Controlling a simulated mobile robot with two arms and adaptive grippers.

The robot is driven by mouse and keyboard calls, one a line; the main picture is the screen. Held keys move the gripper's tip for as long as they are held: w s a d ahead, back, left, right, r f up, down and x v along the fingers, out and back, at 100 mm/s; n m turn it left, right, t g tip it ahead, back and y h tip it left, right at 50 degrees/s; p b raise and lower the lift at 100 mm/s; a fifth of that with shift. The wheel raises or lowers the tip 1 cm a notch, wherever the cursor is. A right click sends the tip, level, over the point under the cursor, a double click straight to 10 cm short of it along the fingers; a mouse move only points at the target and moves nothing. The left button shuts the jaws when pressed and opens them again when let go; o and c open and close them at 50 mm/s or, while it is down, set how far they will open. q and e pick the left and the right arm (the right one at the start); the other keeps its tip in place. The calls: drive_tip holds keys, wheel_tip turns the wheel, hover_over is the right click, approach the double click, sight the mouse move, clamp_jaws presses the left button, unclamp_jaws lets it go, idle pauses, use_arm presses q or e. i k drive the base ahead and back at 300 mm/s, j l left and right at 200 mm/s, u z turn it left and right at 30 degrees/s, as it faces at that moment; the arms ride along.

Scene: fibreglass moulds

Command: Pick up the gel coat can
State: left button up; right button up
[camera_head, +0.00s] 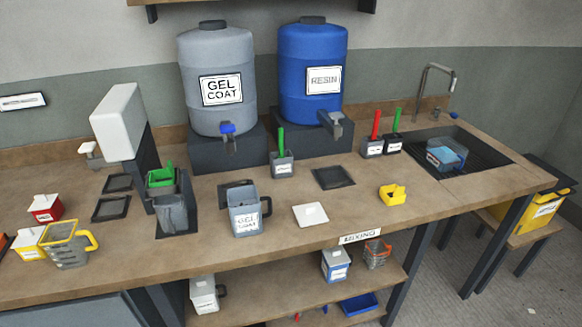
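The gel coat can (244,222) is a grey, square, open-topped container with a white label reading GEL COAT. It stands upright near the middle of the workbench, towards the front edge. A dark piece lies against its back left side; I cannot tell whether it belongs to the can. A large grey drum (216,115), also labelled GEL COAT, stands on a dark stand behind it. Neither of my grippers is in view, and nothing is holding the can.
A white tile (310,215) and a yellow tray (392,194) are right of the can. A white-headed machine (119,120) and a yellow-framed jug (68,247) are left. A blue resin drum (312,75) stands behind; a sink (480,165) is far right. Bench (290,245) space before the can is clear.

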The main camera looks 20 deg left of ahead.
sight(246, 216)
drive_tip(key=u, duration=1.4)
drive_tip(key=l+u, duration=0.15)
drive_tip(key=l, duration=0.65)
drive_tip(key=l+u, duration=0.2)
drive_tip(key=l, duration=0.55)
drive_tip(key=k, duration=0.05)
